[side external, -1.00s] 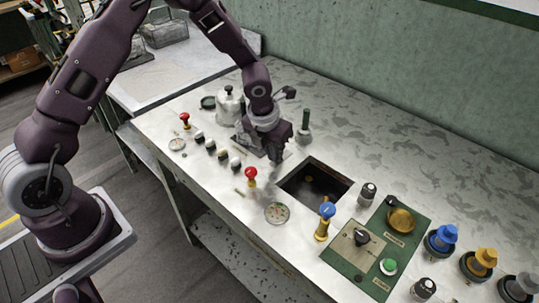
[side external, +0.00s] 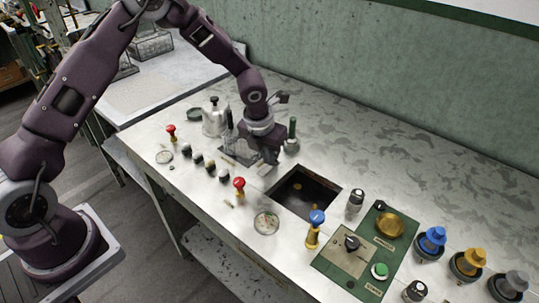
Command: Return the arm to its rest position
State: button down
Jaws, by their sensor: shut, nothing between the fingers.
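My gripper (side external: 271,157) is shut and empty in the side external view. It points down over the metal bench (side external: 330,130), just behind and left of the dark square basin opening (side external: 303,192). The arm reaches in from the left, bent high, and hides part of the bench behind the wrist.
Near the gripper stand a green-handled tool (side external: 292,138), a silver pot (side external: 215,118) and a red knob (side external: 239,186). The bench's back right is clear.

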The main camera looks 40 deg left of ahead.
jog(key=s, duration=0.3)
jog(key=shift+d+f, duration=0.2)
jog(key=shift+d, duration=0.05)
jog(key=s+a+r+n+y, duration=0.1)
jog(key=s+r+n, duration=0.55)
jog(key=r, duration=0.45)
jog(key=s+a+r+n+y, duration=0.1)
jog(key=s+a+r+n, duration=0.1)
jog(key=s+r+n, duration=0.7)
jog(key=s+r+n+t+h, duration=0.1)
jog(key=s+r+n, duration=0.2)
jog(key=s+n, duration=0.4)
jog(key=s+d+r+n+t+h, duration=0.1)
jog(key=s+r+n, duration=0.2)
jog(key=s+n, duration=0.4)
jog(key=n, duration=0.4)
jog(key=shift+s+d+r+n+t, duration=0.2)
jog(key=shift+d+r+n+t, duration=0.05)
jog(key=shift+n+t, duration=0.1)
